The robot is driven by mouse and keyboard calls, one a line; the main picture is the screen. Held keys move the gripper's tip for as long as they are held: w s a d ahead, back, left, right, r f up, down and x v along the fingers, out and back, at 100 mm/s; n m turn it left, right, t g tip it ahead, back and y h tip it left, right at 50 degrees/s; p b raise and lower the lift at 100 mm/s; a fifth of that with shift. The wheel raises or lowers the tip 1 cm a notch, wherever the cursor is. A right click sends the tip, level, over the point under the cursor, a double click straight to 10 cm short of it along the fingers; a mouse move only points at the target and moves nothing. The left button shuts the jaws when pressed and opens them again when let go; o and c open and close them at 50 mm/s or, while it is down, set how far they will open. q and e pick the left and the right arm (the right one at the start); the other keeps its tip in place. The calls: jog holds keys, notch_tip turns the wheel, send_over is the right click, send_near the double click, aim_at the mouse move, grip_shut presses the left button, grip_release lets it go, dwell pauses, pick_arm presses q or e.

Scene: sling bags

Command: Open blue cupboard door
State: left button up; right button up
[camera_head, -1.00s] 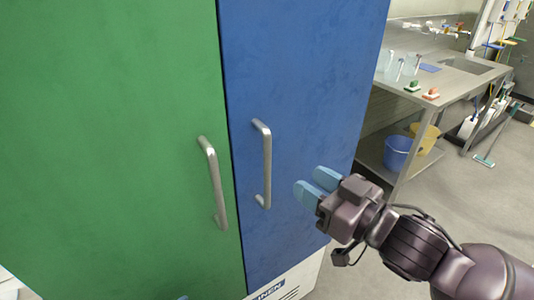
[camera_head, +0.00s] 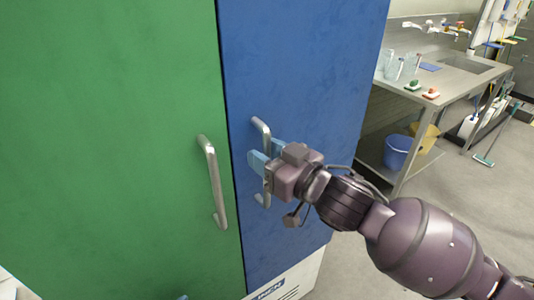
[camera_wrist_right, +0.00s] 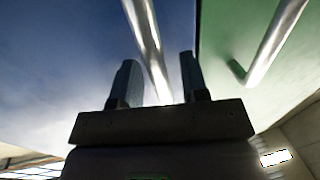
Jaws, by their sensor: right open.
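The blue cupboard door (camera_head: 310,70) is closed, flush beside the green door (camera_head: 110,120). Its upright silver bar handle (camera_head: 262,128) is near the door's left edge. My right gripper (camera_head: 267,152) is open, with its light blue fingers on either side of this handle. The gripper hides the handle's middle. In the right wrist view, the handle (camera_wrist_right: 148,40) runs between the two dark fingers of the gripper (camera_wrist_right: 157,80), with gaps beside it. A small light blue tip at the bottom edge of the head view looks like my left gripper (camera_head: 182,297); its jaws are out of frame.
The green door has a similar silver handle (camera_head: 214,185) just left of the blue one. A steel sink table (camera_head: 450,85) with blue and yellow buckets (camera_head: 397,152) below stands to the right. The floor (camera_head: 470,200) between is clear.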

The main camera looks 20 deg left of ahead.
grip_shut()
dwell(0.3)
